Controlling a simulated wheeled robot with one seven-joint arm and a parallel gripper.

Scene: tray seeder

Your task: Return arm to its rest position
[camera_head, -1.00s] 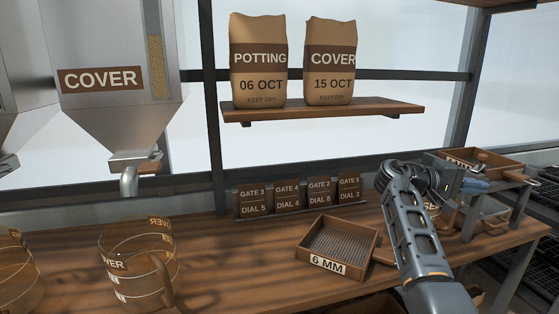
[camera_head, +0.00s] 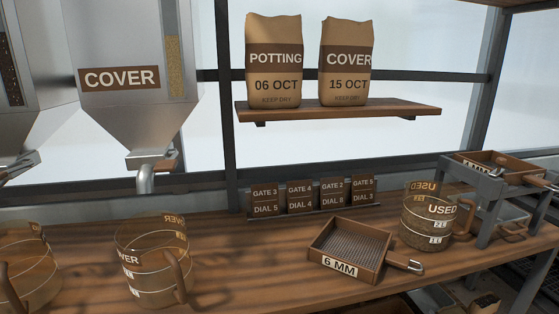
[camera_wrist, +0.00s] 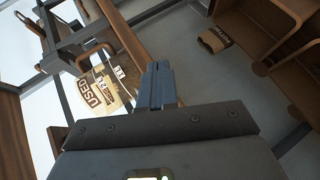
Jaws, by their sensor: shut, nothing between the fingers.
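My gripper (camera_wrist: 157,88) shows in the wrist view with its two fingers together and nothing between them. My arm and gripper are out of the head view. In the wrist view, the jug marked USED (camera_wrist: 98,90) shows beyond the fingers on the left, apart from them. In the head view the same clear jug (camera_head: 425,222) stands on the bench at the right, with dark material inside.
A sieve marked 6 MM (camera_head: 350,250) lies on the wooden bench (camera_head: 235,250). A COVER jug (camera_head: 152,262) stands at the left, below the COVER hopper (camera_head: 130,105). A raised stand (camera_head: 485,190) holds another sieve at the right. Bags (camera_head: 274,65) sit on a shelf (camera_head: 340,110).

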